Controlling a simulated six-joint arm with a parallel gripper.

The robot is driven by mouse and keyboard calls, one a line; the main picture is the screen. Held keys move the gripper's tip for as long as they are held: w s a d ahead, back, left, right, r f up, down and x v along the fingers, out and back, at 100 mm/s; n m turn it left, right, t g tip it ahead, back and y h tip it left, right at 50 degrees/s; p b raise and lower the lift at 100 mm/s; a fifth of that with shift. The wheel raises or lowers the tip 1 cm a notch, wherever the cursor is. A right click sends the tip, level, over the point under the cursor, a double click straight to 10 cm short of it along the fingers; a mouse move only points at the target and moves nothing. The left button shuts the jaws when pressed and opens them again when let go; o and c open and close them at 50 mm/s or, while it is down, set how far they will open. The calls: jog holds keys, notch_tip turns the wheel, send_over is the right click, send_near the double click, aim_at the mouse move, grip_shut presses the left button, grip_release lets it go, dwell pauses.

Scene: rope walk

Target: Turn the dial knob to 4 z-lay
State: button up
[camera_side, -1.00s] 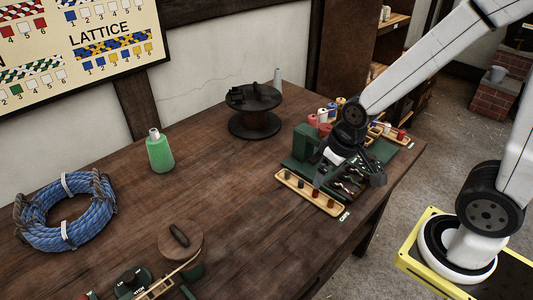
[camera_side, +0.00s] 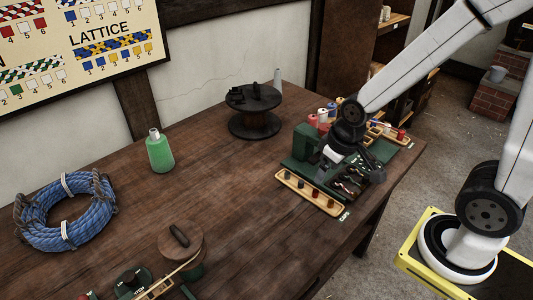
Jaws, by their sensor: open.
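My gripper (camera_side: 358,170) is over the green machine (camera_side: 306,146) at the right end of the table. It is open, and its fingers are small and dark against the machine, so the exact gap is hard to see. No dial with a readable "4 z-lay" mark shows. My wrist and gripper cover part of the machine. At the bottom edge, a dark green control box (camera_side: 128,279) carries a round dark knob and small white lettering too small to read; the frame edge cuts it off. I cannot tell whether this knob is the dial.
A tray of small pegs (camera_side: 310,192) lies along the machine's front, with colored spools (camera_side: 323,115) behind. A blue rope coil (camera_side: 66,212), green bottle (camera_side: 159,151), dark reel (camera_side: 254,112) and lidded round pot (camera_side: 181,243) stand on the table. The table's middle is clear.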

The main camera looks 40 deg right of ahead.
jog(key=w+d+f+n, duration=0.2)
jog(key=w+d, duration=0.3)
jog(key=d, duration=0.4)
jog(key=n+g, duration=0.3)
jog(key=n, duration=0.3)
send_over(372, 157)
jog(key=f, duration=0.7)
jog(key=shift+w+a+f, duration=0.25)
jog(key=shift+a+f, duration=0.05)
jog(key=shift+f, duration=0.1)
jog(key=shift+s+d+f+n, duration=0.2)
jog(key=shift+d+n, duration=0.2)
jog(key=shift+d, duration=0.05)
jog(key=shift+f, duration=0.1)
jog(key=shift+f, duration=3.8)
